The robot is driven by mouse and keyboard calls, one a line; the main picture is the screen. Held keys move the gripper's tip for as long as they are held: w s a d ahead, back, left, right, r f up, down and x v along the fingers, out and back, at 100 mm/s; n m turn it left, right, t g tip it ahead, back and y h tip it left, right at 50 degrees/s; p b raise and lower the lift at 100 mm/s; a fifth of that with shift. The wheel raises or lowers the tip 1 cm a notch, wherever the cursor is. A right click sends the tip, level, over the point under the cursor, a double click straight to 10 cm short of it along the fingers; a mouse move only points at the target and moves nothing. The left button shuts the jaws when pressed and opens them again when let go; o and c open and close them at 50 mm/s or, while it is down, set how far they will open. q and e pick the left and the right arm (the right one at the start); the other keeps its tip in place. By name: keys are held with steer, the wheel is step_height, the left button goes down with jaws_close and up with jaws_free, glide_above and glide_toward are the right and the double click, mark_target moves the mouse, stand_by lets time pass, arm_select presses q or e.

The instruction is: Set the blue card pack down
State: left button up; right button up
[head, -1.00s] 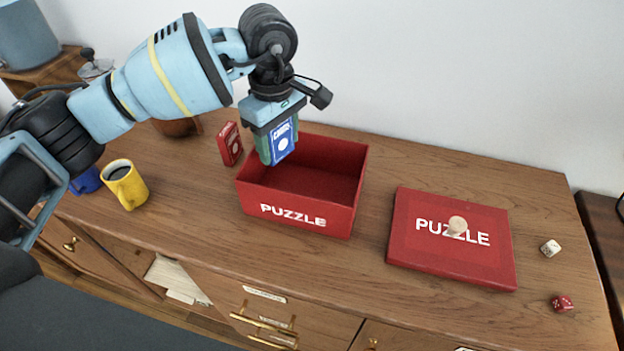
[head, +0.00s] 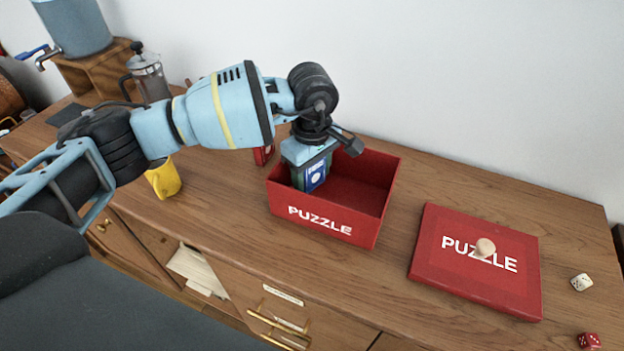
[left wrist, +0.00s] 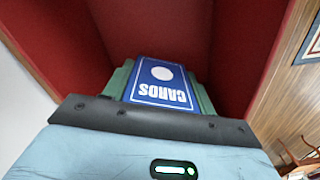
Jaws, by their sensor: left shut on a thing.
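The blue card pack (head: 316,175) is held upright in my left gripper (head: 310,178), which is shut on it. The pack and the fingers are inside the left part of the open red puzzle box (head: 325,220), partly below its rim. In the left wrist view the blue pack (left wrist: 163,82) shows its "CARDS" label between the green fingers, with the box's red walls (left wrist: 60,45) around it. I cannot tell whether the pack touches the box floor. My right gripper is not in view.
Two dice, white (head: 581,282) and red (head: 589,341), lie at far right. A red pack (head: 263,155) and yellow mug (head: 163,178) are left of the box, partly hidden by my arm.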

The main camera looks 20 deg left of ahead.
arm_select(q)
steer(key=shift+f, duration=1.25)
steer(key=shift+f, duration=0.1)
steer(key=o, duration=1)
step_height(320, 180, up, 12)
steer(key=shift+r, duration=0.15)
